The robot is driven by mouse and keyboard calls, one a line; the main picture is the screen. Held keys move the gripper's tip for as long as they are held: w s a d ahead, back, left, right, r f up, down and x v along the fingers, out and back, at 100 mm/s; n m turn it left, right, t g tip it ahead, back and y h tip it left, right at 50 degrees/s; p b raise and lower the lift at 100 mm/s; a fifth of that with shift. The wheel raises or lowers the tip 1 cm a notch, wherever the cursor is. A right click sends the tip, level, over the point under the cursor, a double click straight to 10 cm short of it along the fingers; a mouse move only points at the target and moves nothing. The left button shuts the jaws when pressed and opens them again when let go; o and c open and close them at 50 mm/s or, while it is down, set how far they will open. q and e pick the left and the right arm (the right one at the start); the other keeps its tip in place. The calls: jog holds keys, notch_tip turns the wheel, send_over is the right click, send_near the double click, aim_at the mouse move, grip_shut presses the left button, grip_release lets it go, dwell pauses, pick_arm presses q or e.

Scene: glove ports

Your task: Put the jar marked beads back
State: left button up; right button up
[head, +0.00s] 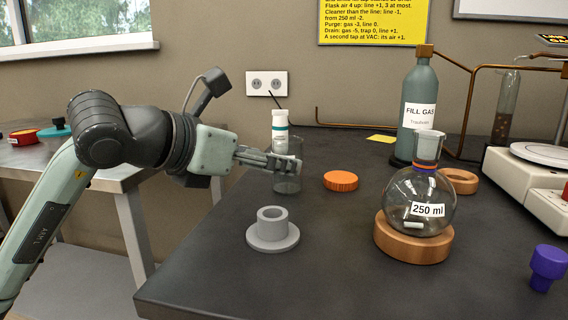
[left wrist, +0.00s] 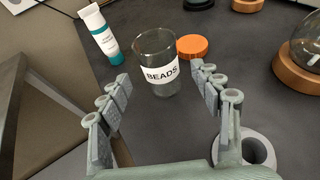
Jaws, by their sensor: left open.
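The jar marked BEADS (left wrist: 162,85) is a clear, open glass jar standing upright on the dark bench. It looks empty in the left wrist view. It also shows in the head view (head: 287,183), partly behind my fingers. My left gripper (head: 294,163) is open, its fingers level and pointing right at the jar's upper part. In the left wrist view, its two fingers (left wrist: 161,76) spread to either side of the jar, with gaps visible. I cannot tell how far the jar lies between them. An orange lid (head: 341,180) lies flat to the jar's right. My right gripper is not in view.
A grey flanged ring (head: 272,233) sits in front. The 250 ml flask (head: 412,185) on its cork ring (head: 423,247) and the gas bottle (head: 418,95) stand to the right.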

pick_arm(q)
jog(key=v, duration=0.6)
jog(key=shift+s+a+r, duration=0.2)
jog(key=shift+s, duration=0.1)
